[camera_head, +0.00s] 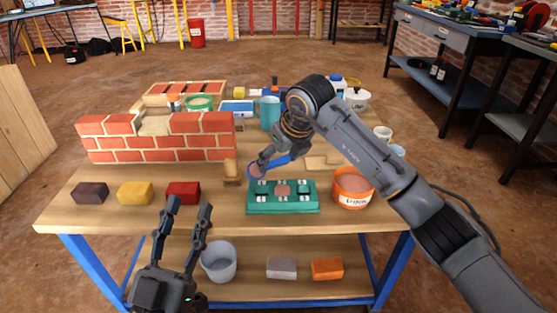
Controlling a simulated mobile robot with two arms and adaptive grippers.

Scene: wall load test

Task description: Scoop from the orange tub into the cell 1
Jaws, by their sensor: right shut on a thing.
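The orange tub (353,199) stands at the right front of the table, with reddish-brown material inside. The green tray (283,209) sits left of it. A reddish-brown patch shows in its middle, with dark spots on either side; I cannot tell which spot is cell 1. My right gripper (267,160) is shut on a scoop with a blue handle (284,161). The scoop's round end, reddish-brown, is above the tray's back left corner. My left gripper (189,204) is open and empty in front of the table edge.
A small brick wall (155,149) stands at the back left. Dark, yellow and red blocks (183,192) line the left front. A wooden block (231,171) is close to the scoop. A bucket (219,262) and two blocks are on the lower shelf.

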